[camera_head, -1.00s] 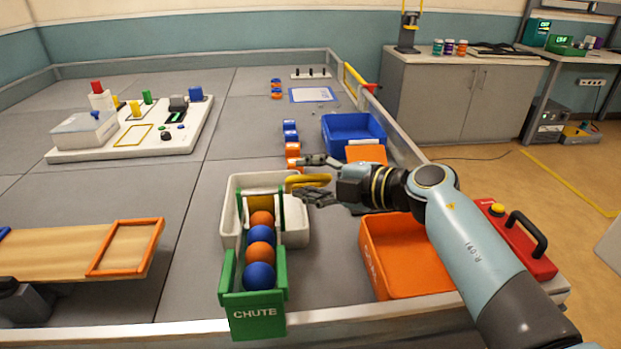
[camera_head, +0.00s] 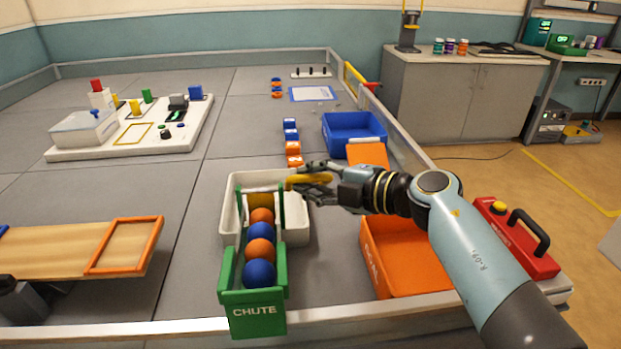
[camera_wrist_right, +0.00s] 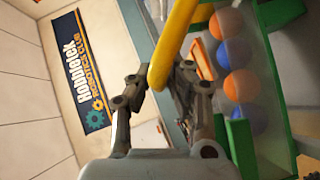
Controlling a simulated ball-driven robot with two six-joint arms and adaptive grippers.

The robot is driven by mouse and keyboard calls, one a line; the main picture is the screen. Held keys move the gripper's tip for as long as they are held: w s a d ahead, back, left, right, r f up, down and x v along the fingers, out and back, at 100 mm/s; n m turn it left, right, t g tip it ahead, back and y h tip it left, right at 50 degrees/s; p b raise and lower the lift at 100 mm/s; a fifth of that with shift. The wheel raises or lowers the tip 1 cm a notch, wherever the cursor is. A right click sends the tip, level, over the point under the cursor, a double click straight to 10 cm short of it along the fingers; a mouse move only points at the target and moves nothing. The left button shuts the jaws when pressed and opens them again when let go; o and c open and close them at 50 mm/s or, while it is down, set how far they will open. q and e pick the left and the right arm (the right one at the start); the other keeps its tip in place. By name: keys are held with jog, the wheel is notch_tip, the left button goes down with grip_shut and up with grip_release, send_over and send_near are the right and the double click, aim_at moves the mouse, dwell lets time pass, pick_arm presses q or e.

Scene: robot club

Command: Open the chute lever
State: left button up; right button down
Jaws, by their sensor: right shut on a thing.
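The green chute (camera_head: 255,312) stands at the front of the table and holds a row of orange and blue balls (camera_head: 258,233). Its yellow lever (camera_head: 306,179) sticks out to the right near the far end. My right gripper (camera_head: 312,175) is shut on the lever, with its fingers on either side of it. In the right wrist view the yellow lever (camera_wrist_right: 174,42) runs between the fingertips (camera_wrist_right: 160,82), and the balls (camera_wrist_right: 232,55) show to the right.
A white bin (camera_head: 229,212) stands under the chute's far end. A blue bin (camera_head: 352,130) lies beyond. A wooden ramp (camera_head: 60,246) is at left.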

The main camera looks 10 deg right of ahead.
jog(key=s+f+n+t+y+b, duration=0.2)
jog(key=f+b, duration=0.5)
jog(key=b, duration=0.4)
jog(key=shift+s+f+n+t, duration=0.35)
jog(key=shift+s+n, duration=0.25)
jog(key=shift+s, duration=0.3)
jog(key=c, duration=1.3)
grip_release()
jog(key=shift+d, duration=0.1)
jog(key=v, duration=1.2)
jog(key=shift+f, duration=0.15)
